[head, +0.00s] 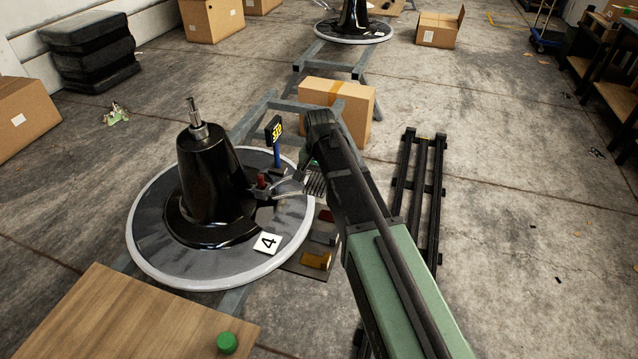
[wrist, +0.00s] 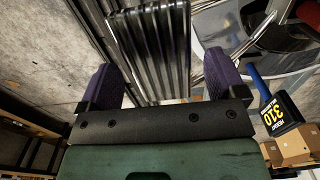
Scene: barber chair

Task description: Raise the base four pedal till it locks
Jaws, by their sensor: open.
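The base four (head: 150,238) is a round grey disc with a pale rim, a black cone column (head: 208,180) and a white card marked 4 (head: 267,243). Its pedal (head: 316,185) is a dark ribbed plate at the right side, at the end of a metal lever (head: 288,194). In the wrist view the ribbed pedal (wrist: 152,50) lies between the two purple fingers of my gripper (wrist: 158,80). The gripper is open, with a gap visible beside the pedal. In the head view my arm partly hides the gripper (head: 310,168).
A blue post with a yellow-black 310 sign (head: 274,130) stands beside the pedal; it also shows in the wrist view (wrist: 277,112). A red knob (head: 262,181) is near the column. A cardboard box (head: 350,105) stands behind, and a black rack (head: 418,190) lies right.

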